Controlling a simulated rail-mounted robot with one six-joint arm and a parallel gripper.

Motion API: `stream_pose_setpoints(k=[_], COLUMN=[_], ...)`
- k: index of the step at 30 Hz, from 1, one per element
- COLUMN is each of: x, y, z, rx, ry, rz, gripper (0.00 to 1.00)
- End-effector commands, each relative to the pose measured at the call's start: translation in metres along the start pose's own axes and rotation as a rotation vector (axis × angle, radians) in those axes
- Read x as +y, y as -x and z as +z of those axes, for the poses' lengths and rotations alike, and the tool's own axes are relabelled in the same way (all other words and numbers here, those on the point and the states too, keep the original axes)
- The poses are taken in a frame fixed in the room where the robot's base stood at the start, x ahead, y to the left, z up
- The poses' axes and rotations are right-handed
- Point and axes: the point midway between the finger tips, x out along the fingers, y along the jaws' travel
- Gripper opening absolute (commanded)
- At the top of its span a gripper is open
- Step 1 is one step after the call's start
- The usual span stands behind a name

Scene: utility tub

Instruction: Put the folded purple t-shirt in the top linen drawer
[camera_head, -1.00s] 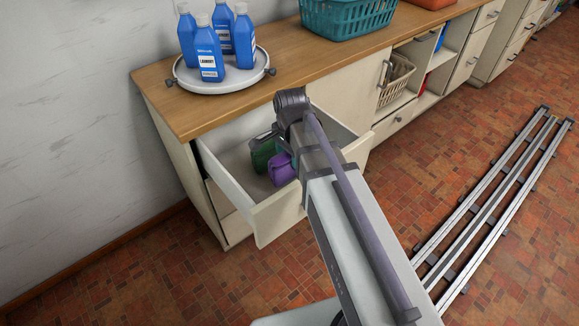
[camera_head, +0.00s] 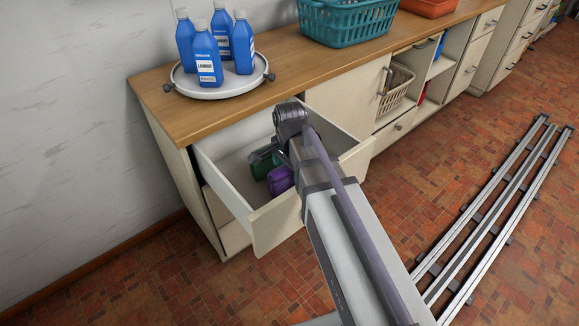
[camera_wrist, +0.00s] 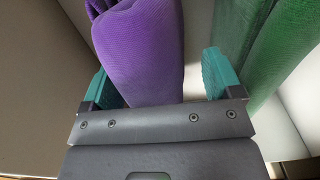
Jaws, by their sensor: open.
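The folded purple t-shirt (camera_head: 280,180) is inside the open top linen drawer (camera_head: 222,187), beside a folded green cloth (camera_head: 261,165). In the wrist view the purple t-shirt (camera_wrist: 140,55) rises between the two teal-tipped fingers of my gripper (camera_wrist: 161,80). The fingers are open, with a visible gap between the shirt and the right finger. The green cloth (camera_wrist: 285,45) stands just beyond the right finger. In the head view my wrist and arm hide part of the drawer and most of my gripper.
Above the drawer is a wooden counter (camera_head: 270,97) with blue laundry bottles (camera_head: 207,55) on a round tray (camera_head: 215,90) and a teal basket (camera_head: 350,22). A pale wall (camera_head: 70,100) stands at left. Metal rails (camera_head: 497,210) lie on the tiled floor at right.

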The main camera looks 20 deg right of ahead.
Motion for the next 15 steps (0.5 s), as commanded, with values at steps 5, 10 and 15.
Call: stream_pose_setpoints(k=[5, 10, 15], x=[0.0, 0.0, 0.0], y=[0.021, 0.064, 0.108], z=[0.0, 0.0, 0.0], rx=[0.0, 0.0, 0.0], ry=[0.0, 0.0, 0.0], rz=[0.0, 0.0, 0.0], gripper=[0.85, 0.85, 0.85])
